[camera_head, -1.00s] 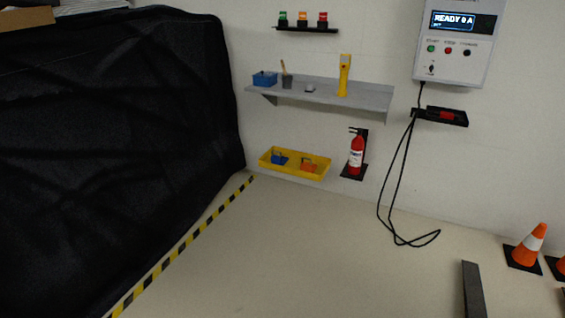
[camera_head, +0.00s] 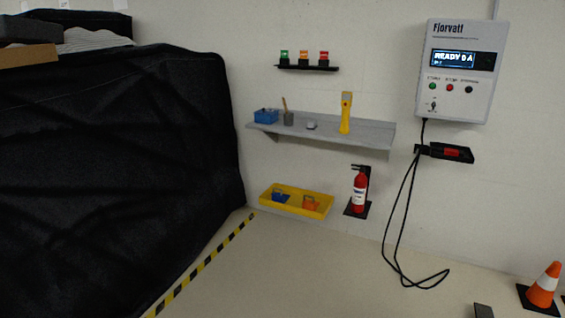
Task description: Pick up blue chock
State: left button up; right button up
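The blue chock (camera_head: 280,195) sits in the left part of a yellow tray (camera_head: 292,207), low against the back wall. An orange chock (camera_head: 310,202) sits to its right in the same tray. Neither of my grippers is in view, and nothing touches the blue chock.
A black covered cart (camera_head: 120,170) fills the left side, with striped floor tape (camera_head: 205,262) along it. A grey shelf (camera_head: 360,133) hangs above the tray. A fire extinguisher (camera_head: 359,192) stands to the right, then a hanging cable (camera_head: 391,240) and a cone (camera_head: 543,287). The middle floor is clear.

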aim_at(281, 198)
jog(key=i+u, duration=0.2)
jog(key=i, duration=1.95)
